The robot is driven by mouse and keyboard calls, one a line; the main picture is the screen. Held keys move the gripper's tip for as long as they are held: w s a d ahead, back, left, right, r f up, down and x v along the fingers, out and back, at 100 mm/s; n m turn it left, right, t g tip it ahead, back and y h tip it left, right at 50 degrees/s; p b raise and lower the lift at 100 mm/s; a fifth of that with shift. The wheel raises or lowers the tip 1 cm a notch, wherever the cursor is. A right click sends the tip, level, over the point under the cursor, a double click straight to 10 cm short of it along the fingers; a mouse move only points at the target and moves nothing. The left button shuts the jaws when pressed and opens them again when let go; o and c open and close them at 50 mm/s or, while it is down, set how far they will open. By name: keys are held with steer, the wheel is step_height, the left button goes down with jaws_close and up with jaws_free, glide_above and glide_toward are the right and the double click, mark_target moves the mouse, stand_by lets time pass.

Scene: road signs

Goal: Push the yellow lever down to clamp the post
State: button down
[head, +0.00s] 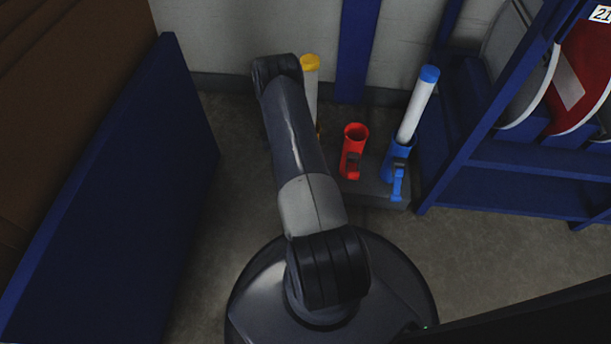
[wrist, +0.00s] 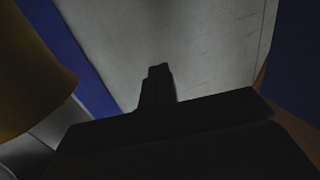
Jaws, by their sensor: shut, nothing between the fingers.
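A white post (head: 311,95) with a yellow cap (head: 312,62) stands upright by the back wall in the head view, just right of my arm. Only a sliver of its yellow holder (head: 319,131) shows. The yellow lever is hidden behind my arm. My gripper is hidden in the head view. In the wrist view my gripper (wrist: 158,88) is dark, shut and empty, pointing toward the pale wall. A large yellow rounded thing (wrist: 32,78), probably the cap, is close at its left and apart from the fingers.
An empty red holder (head: 355,137) and a blue holder (head: 396,160) with a tilted blue-capped post (head: 417,107) stand on a dark base (head: 373,190) to the right. A blue sign rack (head: 480,150) is at the right. A blue panel (head: 120,190) is at the left.

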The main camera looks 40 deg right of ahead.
steer(key=s+r+n+g+y+p, duration=0.2)
steer(key=s+n+g+y+p, duration=0.2)
steer(key=s, duration=0.9)
steer(key=s+a+r+n+g+y+p, duration=0.1)
steer(key=s+n+g+y+p, duration=0.3)
steer(key=s+n+y, duration=0.5)
steer(key=s+r+n+p, duration=0.1)
steer(key=s, duration=0.4)
steer(key=shift+y, duration=0.4)
steer(key=shift+s+r, duration=0.1)
steer(key=b+x, duration=0.3)
steer(key=x, duration=0.7)
steer(key=shift+s, duration=0.1)
steer(key=f, duration=0.1)
steer(key=f+b, duration=0.1)
steer(key=f, duration=0.1)
steer(key=shift+w+d+f, duration=0.15)
steer(key=shift+w+f, duration=0.05)
steer(key=shift+f, duration=0.35)
steer(key=shift+f+b, duration=0.15)
steer(key=shift+b, duration=0.2)
